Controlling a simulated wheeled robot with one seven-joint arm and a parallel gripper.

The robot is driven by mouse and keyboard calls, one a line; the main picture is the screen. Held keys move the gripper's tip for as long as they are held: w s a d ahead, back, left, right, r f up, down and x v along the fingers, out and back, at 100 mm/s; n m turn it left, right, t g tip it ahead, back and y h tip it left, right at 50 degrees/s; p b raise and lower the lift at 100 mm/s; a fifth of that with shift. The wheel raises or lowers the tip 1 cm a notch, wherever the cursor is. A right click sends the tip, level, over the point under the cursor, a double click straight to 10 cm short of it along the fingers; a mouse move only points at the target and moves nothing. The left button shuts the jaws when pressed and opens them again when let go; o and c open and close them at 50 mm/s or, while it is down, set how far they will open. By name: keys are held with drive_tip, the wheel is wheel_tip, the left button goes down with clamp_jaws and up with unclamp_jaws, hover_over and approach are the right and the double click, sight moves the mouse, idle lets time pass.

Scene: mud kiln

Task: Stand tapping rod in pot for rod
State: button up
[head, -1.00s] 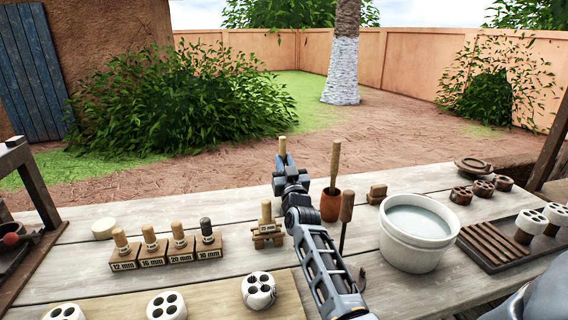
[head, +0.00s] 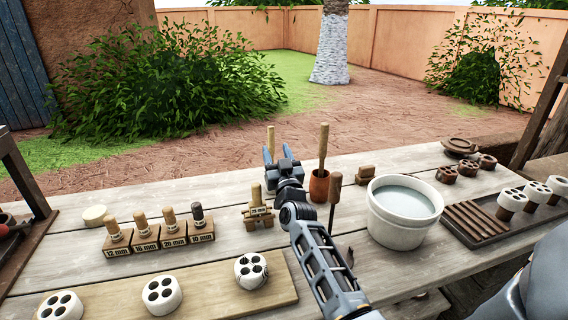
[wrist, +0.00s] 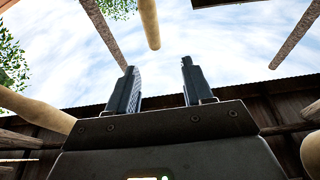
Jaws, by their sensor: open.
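A pale wooden rod (head: 323,147) stands slightly tilted in the small terracotta pot (head: 319,188). Its lower end is hidden inside the pot. My gripper (head: 277,156) is just left of the pot, above the table, with its fingers pointing up and apart. The wrist view also shows my gripper (wrist: 157,85), with sky between its fingers and nothing held. A second pale upright rod (head: 270,138) shows at the left finger. Its lower part is hidden by my gripper. I cannot tell which pale shaft in the wrist view (wrist: 150,22) is which rod.
A brown-handled tool (head: 334,186) stands upright close to the pot's right. A white bucket (head: 404,226) of water is farther right. A small wooden stand (head: 256,218) and several labelled handled blocks (head: 174,233) are to the left. White holed pieces (head: 251,270) lie along the front.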

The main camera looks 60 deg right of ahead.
drive_tip(key=s+a+p, duration=0.3)
drive_tip(key=s+a, duration=0.2)
drive_tip(key=a, duration=0.1)
drive_tip(key=shift+s+a, duration=0.3)
idle(0.8)
drive_tip(key=s+a+f+n+t+y+p, duration=0.15)
drive_tip(key=s+a+n+y, duration=0.4)
drive_tip(key=a, duration=0.65)
drive_tip(key=s+a+n+t+y+p, duration=0.1)
drive_tip(key=s+a+n+t+y, duration=0.1)
drive_tip(key=s+a+y, duration=0.75)
drive_tip(key=s+a+r+n+g+p, duration=0.1)
drive_tip(key=s+a+r, duration=0.3)
drive_tip(key=s+a, duration=0.2)
drive_tip(key=s+a+r+n+g+y+p, duration=0.1)
drive_tip(key=s+a+r, duration=0.3)
drive_tip(key=a, duration=0.5)
drive_tip(key=shift+s+a+y, duration=0.25)
drive_tip(key=shift+s+y, duration=0.05)
drive_tip(key=shift+s, duration=0.65)
